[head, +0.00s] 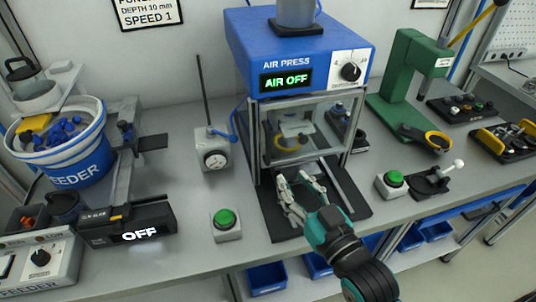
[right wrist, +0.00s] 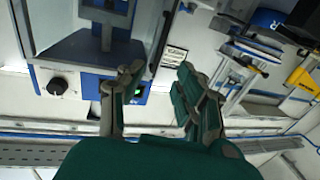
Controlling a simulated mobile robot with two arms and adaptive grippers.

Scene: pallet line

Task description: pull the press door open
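The air press (head: 297,55) has a blue top and a display reading AIR OFF. Its clear-panelled front (head: 298,118) sits in a grey metal frame below the blue top. I cannot make out a separate door handle or whether the door is fully shut. My right gripper (head: 303,180) is low in front of the press, over its dark base plate, with fingers spread and nothing between them. In the right wrist view the two fingers (right wrist: 158,73) are apart, with the press's blue housing (right wrist: 88,84) behind the left one. My left gripper is not in view.
Green push-buttons stand left (head: 226,221) and right (head: 394,181) of the press base. A green press (head: 402,75) is to the right. The blue feeder bucket (head: 66,150) is at the far left.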

